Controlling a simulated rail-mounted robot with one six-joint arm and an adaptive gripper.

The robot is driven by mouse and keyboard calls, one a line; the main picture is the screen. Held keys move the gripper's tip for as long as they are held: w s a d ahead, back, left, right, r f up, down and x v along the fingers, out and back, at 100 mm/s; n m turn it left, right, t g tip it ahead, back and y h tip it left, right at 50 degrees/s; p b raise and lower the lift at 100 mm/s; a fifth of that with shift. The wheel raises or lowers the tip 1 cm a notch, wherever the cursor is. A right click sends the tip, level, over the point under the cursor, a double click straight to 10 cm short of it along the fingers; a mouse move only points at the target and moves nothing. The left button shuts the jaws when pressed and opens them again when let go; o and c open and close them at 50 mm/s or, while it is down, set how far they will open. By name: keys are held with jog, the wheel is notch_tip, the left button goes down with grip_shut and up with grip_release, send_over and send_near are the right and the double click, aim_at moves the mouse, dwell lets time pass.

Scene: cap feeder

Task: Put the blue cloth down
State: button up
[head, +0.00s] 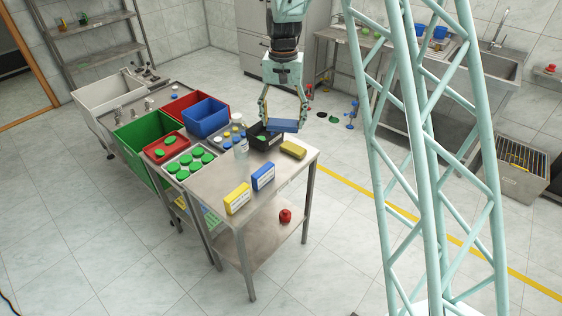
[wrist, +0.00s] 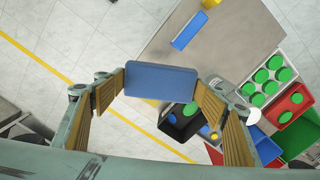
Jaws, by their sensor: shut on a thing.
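The blue cloth (head: 284,126) is a flat, folded rectangle held between the fingertips of my gripper (head: 283,122). In the wrist view the cloth (wrist: 160,82) spans the gap between the two fingers of my gripper (wrist: 160,86). The gripper is shut on it, by its two short ends. In the head view the cloth appears over the far edge of the steel table (head: 215,172), by a black bin (head: 257,142). It hides part of the bin in both views. How high it hangs above the table is hard to tell.
A folded yellow cloth (head: 293,150) lies near the table's right corner. A white bottle (head: 240,150), a blue box (head: 263,177) and a yellow box (head: 237,199) stand on the table. A tray of green caps (head: 188,162) is at the left. The table's middle is bare.

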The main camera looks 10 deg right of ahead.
jog(key=m+p, duration=0.2)
jog(key=p, duration=0.1)
send_over(281, 163)
notch_tip(281, 163, down, 10)
jog(key=shift+f, duration=3.15)
jog(key=shift+f, duration=1.85)
jog(key=shift+f, duration=0.2)
jog(key=o, duration=0.8)
jog(key=shift+c, duration=0.2)
